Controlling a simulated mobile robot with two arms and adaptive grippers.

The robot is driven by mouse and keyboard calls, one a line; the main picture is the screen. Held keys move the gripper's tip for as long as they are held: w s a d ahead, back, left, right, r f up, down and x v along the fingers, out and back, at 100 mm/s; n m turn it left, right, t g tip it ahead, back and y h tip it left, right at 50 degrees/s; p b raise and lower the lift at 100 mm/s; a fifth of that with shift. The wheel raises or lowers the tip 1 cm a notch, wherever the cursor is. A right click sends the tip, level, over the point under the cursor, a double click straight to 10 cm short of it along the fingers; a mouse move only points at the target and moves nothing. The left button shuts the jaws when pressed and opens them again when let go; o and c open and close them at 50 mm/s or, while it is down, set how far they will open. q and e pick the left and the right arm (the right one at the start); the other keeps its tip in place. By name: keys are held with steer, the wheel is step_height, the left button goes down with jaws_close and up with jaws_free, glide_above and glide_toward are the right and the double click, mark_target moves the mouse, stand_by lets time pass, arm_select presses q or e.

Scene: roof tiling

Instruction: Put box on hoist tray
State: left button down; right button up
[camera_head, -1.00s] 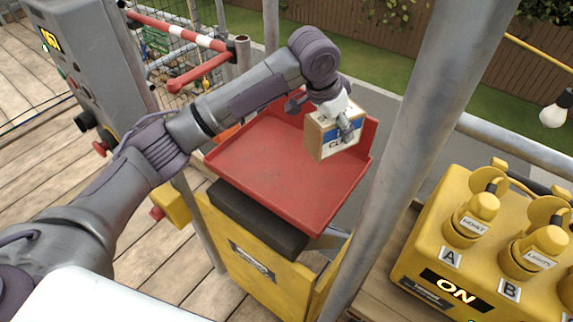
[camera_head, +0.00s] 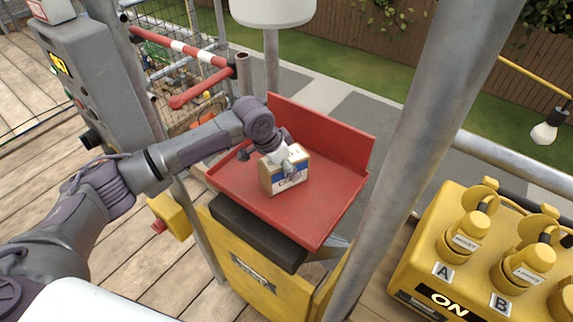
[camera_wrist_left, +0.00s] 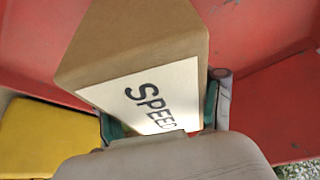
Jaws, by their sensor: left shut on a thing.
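The box (camera_head: 287,183) is cardboard brown with a white and blue label. It is over the red hoist tray (camera_head: 318,205), near its middle, and its underside looks at or just above the tray floor; I cannot tell if it touches. My left gripper (camera_head: 284,162) is shut on the box from above. In the left wrist view the box (camera_wrist_left: 135,45) shows a white label reading "SPEED", with the left gripper's fingers (camera_wrist_left: 160,110) on both sides of it. My right gripper is not in view.
The tray has a raised back wall (camera_head: 325,130). A grey pole (camera_head: 400,160) rises to its right. A yellow switch box (camera_head: 430,270) stands at the right, and a grey control cabinet (camera_head: 80,70) at the left. The tray floor around the box is clear.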

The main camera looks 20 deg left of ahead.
arm_select(q)
steer(key=shift+f, duration=0.15)
steer(key=shift+c, duration=0.6)
jaws_free()
steer(key=shift+f, duration=0.1)
steer(key=b+v, duration=0.1)
steer(key=v, duration=1.1)
steer(key=shift+s, duration=0.1)
